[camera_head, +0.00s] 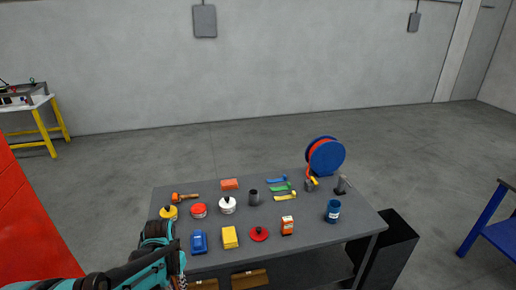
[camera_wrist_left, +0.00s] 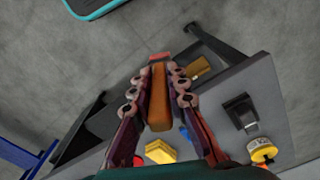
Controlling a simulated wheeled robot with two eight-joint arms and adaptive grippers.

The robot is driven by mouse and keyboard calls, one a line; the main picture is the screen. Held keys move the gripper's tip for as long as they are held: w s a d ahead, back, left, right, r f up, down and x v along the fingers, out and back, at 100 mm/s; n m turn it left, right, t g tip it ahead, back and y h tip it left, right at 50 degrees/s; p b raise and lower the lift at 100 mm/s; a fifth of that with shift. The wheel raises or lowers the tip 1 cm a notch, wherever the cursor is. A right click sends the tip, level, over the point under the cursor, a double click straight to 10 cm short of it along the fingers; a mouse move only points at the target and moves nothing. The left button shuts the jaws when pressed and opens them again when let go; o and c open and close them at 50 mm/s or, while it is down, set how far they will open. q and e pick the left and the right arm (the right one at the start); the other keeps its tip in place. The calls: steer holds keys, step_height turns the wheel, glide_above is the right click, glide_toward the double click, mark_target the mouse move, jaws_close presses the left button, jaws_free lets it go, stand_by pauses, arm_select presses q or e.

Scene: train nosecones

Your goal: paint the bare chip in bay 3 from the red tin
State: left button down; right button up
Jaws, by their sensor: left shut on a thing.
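The red tin (camera_head: 199,210), a low round tin with a red top and pale side, stands at the left of the grey table (camera_head: 300,243). My left gripper (camera_wrist_left: 160,88) is shut on a long brown-orange thing (camera_wrist_left: 159,105) with a reddish end, perhaps a brush. It is over the table's front left edge in the head view, in front of the red tin and apart from it. A large red surface (camera_head: 32,225) fills the left edge of the head view; I cannot tell whether it has bays. I see no bare chip. My right gripper is not in view.
A yellow-marked tin (camera_head: 168,212) and a white tin (camera_head: 227,206) flank the red tin.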

arm_select(q)
steer(key=d+f+n+b, duration=0.2)
steer(key=d+f+b, duration=0.5)
steer(key=f, duration=0.5)
steer(key=shift+w+f+b, duration=0.15)
steer(key=shift+f+b, duration=0.1)
steer(key=shift+b, duration=0.4)
